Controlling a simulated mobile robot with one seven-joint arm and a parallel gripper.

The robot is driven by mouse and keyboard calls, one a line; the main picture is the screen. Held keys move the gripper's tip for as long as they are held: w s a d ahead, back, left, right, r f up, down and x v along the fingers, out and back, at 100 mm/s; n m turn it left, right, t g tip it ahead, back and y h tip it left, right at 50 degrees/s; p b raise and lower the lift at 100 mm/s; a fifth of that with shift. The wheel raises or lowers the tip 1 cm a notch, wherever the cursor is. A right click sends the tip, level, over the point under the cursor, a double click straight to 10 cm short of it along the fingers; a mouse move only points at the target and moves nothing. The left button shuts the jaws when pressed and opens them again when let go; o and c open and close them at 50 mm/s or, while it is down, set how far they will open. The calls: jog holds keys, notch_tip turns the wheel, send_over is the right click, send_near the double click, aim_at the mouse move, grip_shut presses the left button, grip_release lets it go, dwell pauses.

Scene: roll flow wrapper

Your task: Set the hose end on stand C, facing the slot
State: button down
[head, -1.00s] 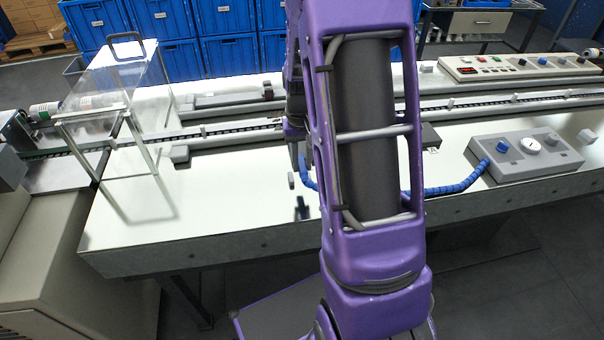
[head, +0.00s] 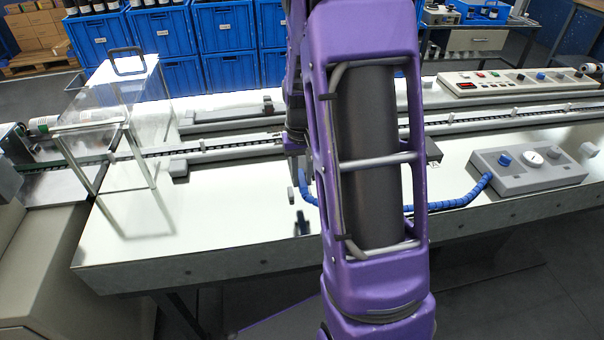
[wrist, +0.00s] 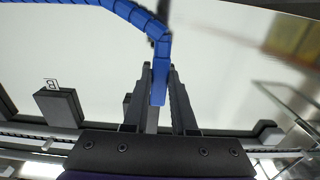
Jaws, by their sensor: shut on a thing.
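The blue segmented hose (head: 452,202) runs from the grey panel box at the right, along the white table, and passes behind my purple arm. In the wrist view the hose end (wrist: 160,82) is a blue block between the fingers of my gripper (wrist: 159,80), which is shut on it. The hose (wrist: 120,10) bends away from there to the upper left. A dark grey block (wrist: 60,106) marked with a letter, seemingly B, stands left of my gripper. I cannot make out stand C or its slot.
The grey panel box (head: 530,167) with knobs and a gauge stands at the right. A conveyor (head: 235,145) runs along the table's back. A clear guard (head: 105,155) with a metal frame stands at the left. The table (head: 225,215) is clear at front left.

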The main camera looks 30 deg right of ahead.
jog(key=shift+w, duration=0.1)
jog(key=p, duration=0.3)
send_over(303, 163)
jog(key=shift+w+f, duration=0.1)
dwell(0.9)
dwell(0.4)
jog(key=shift+f+b, duration=1.3)
jog(key=shift+f, duration=0.75)
jog(key=shift+f, duration=0.45)
jog(key=c, duration=0.6)
grip_release()
jog(key=shift+c, duration=0.2)
jog(key=shift+r, duration=0.1)
